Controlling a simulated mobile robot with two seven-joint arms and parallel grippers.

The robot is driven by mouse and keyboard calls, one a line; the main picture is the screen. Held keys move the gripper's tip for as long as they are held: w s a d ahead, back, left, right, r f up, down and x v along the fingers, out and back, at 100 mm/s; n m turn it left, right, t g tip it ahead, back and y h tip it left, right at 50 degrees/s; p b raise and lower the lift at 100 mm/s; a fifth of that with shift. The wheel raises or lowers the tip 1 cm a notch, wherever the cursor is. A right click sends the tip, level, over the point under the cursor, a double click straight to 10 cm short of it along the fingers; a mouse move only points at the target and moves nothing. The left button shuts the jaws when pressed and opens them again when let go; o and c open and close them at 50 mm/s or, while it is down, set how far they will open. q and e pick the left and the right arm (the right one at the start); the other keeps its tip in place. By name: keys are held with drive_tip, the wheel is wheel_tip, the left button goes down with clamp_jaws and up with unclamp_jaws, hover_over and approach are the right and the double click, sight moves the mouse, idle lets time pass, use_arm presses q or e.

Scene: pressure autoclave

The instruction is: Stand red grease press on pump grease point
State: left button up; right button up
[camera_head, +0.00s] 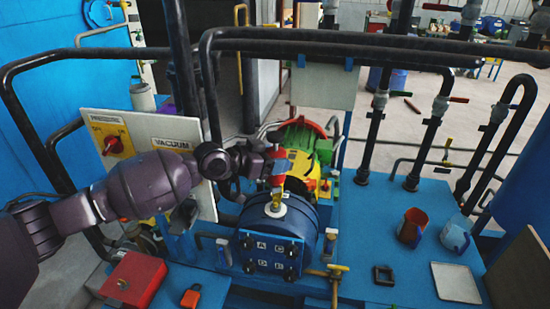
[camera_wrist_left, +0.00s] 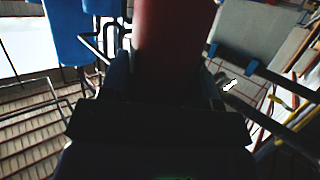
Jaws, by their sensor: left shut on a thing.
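My left gripper (camera_head: 270,161) reaches in from the left and is shut on the red grease press (camera_head: 279,172). In the left wrist view the press is a dark red body (camera_wrist_left: 172,40) between the fingers. In the head view the press hangs roughly upright over the blue pump drum (camera_head: 302,221). A yellow piece (camera_head: 276,198) shows below the red body, above a pale round disc (camera_head: 274,211) on the drum's top. I cannot tell whether the yellow piece belongs to the press or the grease point, or whether they touch. My right gripper is not in view.
A green, red and yellow motor (camera_head: 303,140) stands just behind the drum. Black pipes and a vacuum panel (camera_head: 160,145) surround the arm. A red cup (camera_head: 412,228), blue cup (camera_head: 455,238), grey plate (camera_head: 456,283) and black square ring (camera_head: 383,275) rest on the blue deck at right.

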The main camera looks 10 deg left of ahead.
use_arm(q)
drive_tip(key=shift+f+b, duration=1.2)
drive_tip(key=shift+f, duration=0.55)
